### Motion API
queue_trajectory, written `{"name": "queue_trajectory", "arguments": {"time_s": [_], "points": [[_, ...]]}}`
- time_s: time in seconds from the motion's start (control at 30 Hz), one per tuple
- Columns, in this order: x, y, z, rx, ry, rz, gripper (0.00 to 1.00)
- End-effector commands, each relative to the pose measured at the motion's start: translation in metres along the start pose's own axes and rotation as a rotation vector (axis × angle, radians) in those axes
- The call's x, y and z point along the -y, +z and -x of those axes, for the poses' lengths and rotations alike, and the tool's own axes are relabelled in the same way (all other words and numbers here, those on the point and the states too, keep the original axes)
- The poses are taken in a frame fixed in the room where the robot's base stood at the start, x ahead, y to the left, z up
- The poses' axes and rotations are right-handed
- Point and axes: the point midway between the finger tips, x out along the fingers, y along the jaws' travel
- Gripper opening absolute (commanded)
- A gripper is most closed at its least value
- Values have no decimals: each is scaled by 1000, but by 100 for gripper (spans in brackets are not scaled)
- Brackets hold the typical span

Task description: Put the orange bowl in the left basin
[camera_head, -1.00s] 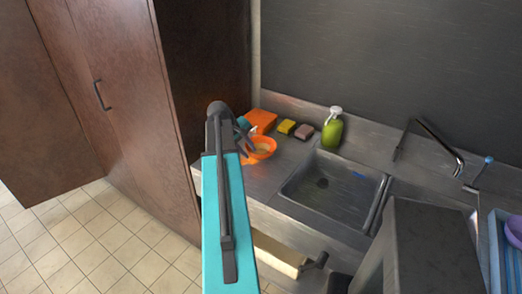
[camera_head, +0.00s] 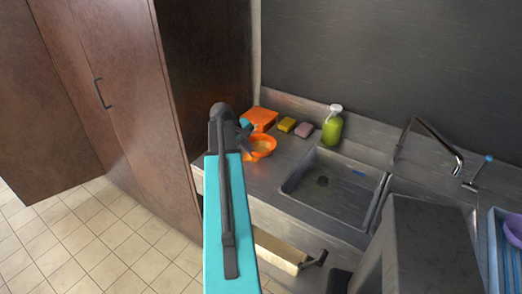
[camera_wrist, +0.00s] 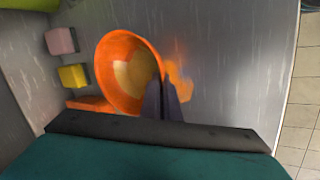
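The orange bowl (camera_head: 263,146) is at the left end of the metal counter, left of the left basin. In the wrist view the bowl (camera_wrist: 127,72) shows its round opening with a paler inside. My gripper (camera_wrist: 162,85) has its two dark fingers close together at the bowl's rim, and they look shut on it. In the head view my arm hides part of the gripper and the bowl's left side. The left basin (camera_head: 325,194) is a grey sunken sink with a drain and a small blue item on its far wall; otherwise it looks empty.
An orange box (camera_head: 262,117), a yellow sponge (camera_head: 287,124), a pink sponge (camera_head: 304,130) and a green soap bottle (camera_head: 332,128) stand along the back. A faucet (camera_head: 437,140) rises to the right. A dark grey block (camera_head: 430,245) hides part of the right side.

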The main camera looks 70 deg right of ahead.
Motion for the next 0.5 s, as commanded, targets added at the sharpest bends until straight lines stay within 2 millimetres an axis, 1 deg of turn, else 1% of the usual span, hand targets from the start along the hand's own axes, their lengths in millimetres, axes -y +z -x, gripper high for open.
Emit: {"name": "queue_trajectory", "arguments": {"time_s": [0.5], "points": [[-2,0,2,-1,1,0,0]]}}
